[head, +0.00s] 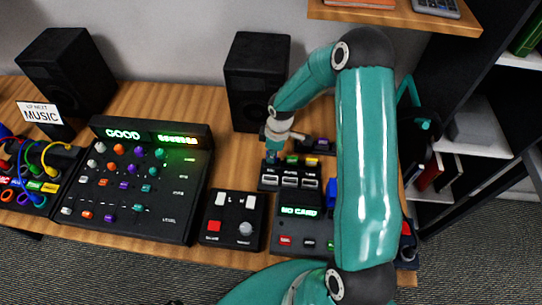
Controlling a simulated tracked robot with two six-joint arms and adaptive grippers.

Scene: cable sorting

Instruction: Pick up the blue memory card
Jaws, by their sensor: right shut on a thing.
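My right gripper (273,152) points down at the left end of the small black card rack (268,181), behind the card reader. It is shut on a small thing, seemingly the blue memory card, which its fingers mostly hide. I cannot tell whether the card is still in its slot. A green card (292,158) and a yellow card (310,161) stand to the right in the same rack. My left gripper is not in view.
A mixing console (135,185) and a small button box (234,220) stand left of the reader. Speakers (257,80) stand behind. A blue object (331,192) sits beside my right arm, which hides part of the table. A shelf (395,18) overhangs the upper right.

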